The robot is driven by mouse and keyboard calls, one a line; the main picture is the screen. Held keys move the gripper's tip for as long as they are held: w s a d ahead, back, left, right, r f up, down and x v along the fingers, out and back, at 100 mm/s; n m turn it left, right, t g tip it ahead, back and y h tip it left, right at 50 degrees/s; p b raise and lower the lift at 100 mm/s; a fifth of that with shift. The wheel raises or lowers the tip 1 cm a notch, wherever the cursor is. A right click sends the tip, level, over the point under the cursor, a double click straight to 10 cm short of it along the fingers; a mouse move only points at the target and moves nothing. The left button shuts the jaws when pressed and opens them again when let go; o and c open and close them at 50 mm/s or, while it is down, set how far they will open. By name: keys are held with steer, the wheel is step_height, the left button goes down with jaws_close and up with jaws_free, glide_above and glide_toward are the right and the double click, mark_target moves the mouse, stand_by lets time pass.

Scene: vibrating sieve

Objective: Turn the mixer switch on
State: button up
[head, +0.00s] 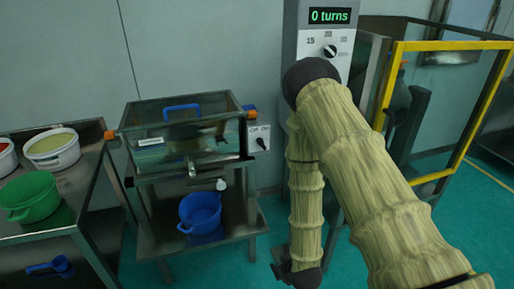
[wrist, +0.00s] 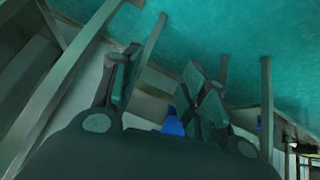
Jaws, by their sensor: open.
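The mixer switch is a white panel (head: 259,131) with "Off" and "On" marks and a small black knob (head: 262,144). It is on the right side of a dark, see-through tank (head: 185,140) with a blue lid handle. The knob's exact setting is too small to tell. My gripper (head: 281,266) hangs low in the head view, below and right of the switch and apart from it. In the wrist view my gripper (wrist: 163,95) shows its two fingers spread with nothing between them. I cannot make out the switch in the wrist view.
The tank's metal stand (head: 228,222) holds a blue pot (head: 200,213) on its lower shelf. A table (head: 85,208) at left bears a green pot (head: 32,196) and a white tub (head: 52,153). Behind my arm is a grey "0 turns" control box (head: 330,17). Yellow-railed frame (head: 455,45) at right.

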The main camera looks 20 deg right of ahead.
steer(key=w+d+r+n+t, duration=0.1)
steer(key=w+r+t, duration=0.1)
steer(key=w+r, duration=0.4)
steer(key=w+r+n+t, duration=0.1)
steer(key=w+r+t, duration=0.2)
steer(key=w, duration=0.5)
steer(key=n+t+b, duration=0.2)
steer(key=n+t, duration=0.1)
steer(key=t, duration=0.2)
glide_toward(262, 145)
steer(key=w+p, duration=0.2)
steer(key=w, duration=0.8)
steer(key=shift+w+f, duration=0.15)
steer(key=shift+w, duration=0.1)
